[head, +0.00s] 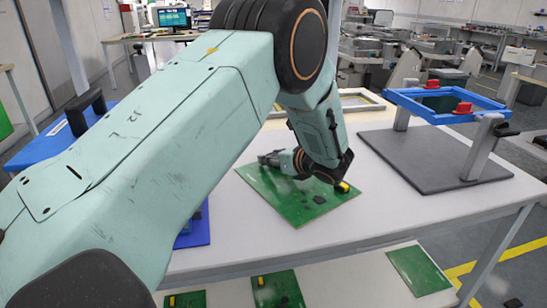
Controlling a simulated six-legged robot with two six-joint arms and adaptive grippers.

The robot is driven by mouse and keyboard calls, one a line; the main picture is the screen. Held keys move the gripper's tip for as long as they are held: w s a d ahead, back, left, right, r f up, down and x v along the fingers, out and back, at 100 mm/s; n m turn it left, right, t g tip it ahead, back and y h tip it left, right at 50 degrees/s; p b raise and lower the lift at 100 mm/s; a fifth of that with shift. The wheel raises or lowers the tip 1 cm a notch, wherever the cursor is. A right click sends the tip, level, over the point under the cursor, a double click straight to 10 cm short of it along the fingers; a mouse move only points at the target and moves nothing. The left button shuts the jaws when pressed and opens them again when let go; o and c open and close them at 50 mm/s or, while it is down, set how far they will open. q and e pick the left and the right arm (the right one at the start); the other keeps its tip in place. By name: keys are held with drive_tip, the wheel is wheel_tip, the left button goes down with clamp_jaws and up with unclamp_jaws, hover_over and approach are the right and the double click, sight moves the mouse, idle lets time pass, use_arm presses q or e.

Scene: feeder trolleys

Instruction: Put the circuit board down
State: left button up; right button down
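A green circuit board (285,200) with dark chips and a yellow part lies flat at the white table top (400,215), near its middle. I cannot tell whether it rests fully on the table or sits slightly above it. My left arm crosses the view from the left and bends down over the board. My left gripper (266,159) is small and dark at the board's far left edge. Its fingers are too small and partly hidden to show whether they grip the board. My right gripper is not in view.
A blue frame (425,112) with red clamps stands on posts over a dark base plate (400,155) at the right. Several green boards (280,290) lie on the lower shelf (350,285). Blue items stand at left behind my arm. The table's front right is clear.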

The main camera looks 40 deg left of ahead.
use_arm(q)
drive_tip(key=shift+w+f, duration=0.1)
drive_tip(key=shift+w, duration=0.05)
drive_tip(key=shift+d+r, duration=0.3)
drive_tip(key=shift+d, duration=0.1)
wheel_tip(320, 180, up, 4)
drive_tip(key=p, duration=0.3)
hover_over(300, 185)
drive_tip(key=shift+w+a, duration=0.25)
drive_tip(key=shift+a, duration=0.2)
drive_tip(key=shift+s+d, duration=0.2)
drive_tip(key=shift+d, duration=0.25)
drive_tip(key=shift+r, duration=0.1)
